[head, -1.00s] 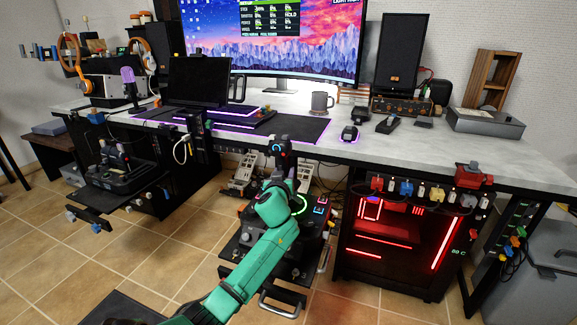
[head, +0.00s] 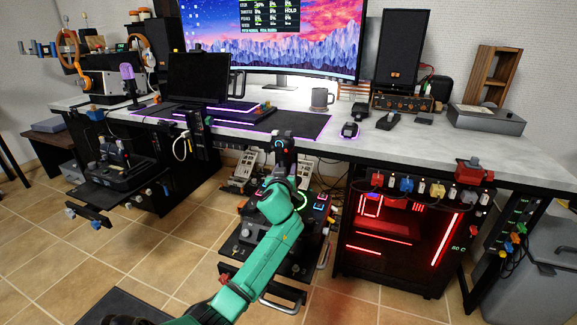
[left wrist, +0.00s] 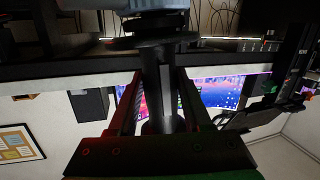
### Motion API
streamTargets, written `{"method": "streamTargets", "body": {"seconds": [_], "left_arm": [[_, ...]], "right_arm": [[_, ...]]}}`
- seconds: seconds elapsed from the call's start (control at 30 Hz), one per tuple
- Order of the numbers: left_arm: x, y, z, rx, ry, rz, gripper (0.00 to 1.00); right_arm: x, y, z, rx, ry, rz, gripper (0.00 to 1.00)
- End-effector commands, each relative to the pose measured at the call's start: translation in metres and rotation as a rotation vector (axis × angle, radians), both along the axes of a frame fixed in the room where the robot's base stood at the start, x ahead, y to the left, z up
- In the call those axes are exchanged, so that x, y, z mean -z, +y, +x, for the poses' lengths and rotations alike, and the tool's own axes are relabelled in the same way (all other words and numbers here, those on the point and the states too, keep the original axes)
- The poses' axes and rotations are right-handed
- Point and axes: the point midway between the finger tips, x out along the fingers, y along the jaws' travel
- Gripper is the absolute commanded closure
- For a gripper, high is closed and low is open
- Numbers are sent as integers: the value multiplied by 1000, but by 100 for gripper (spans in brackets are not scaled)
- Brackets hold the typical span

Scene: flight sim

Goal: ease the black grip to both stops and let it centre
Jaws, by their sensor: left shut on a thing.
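The black grip (head: 284,147) is the upright stick on a dark control base (head: 308,224) in front of the desk. It has a small blue-lit top. My left gripper (head: 280,172) has come in from the front and is shut around the grip's shaft. In the left wrist view the two fingers (left wrist: 160,115) lie on either side of the black shaft (left wrist: 158,75). The fingers and wrist hide the lower grip in the head view. The exact tilt is hard to judge. My right gripper is not in view.
The desk edge (head: 400,159) runs just behind the grip. Pedals (head: 246,170) sit under the desk. A red-lit computer case (head: 385,240) stands at the right, and another control stand (head: 120,165) at the left. The monitor (head: 275,45) shows a small readout panel. Tiled floor is open at the front left.

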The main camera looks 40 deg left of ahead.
Motion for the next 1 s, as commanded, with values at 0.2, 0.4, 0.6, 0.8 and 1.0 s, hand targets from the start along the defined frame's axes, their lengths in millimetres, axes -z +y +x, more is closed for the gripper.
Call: {"method": "streamTargets", "body": {"seconds": [0.2, 0.4, 0.6, 0.8, 1.0], "left_arm": [[2, -2, 0, -1, 7, 7, 100], [4, -5, 2, 0, 15, 30, 100], [3, -13, 4, -1, 36, 87, 100], [2, -12, 4, -1, 36, 87, 36], [1, -12, 4, -1, 34, 88, 10]], "right_arm": [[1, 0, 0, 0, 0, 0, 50], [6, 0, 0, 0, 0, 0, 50], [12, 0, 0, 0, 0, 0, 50], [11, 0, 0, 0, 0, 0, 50], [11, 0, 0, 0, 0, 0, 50]]}}
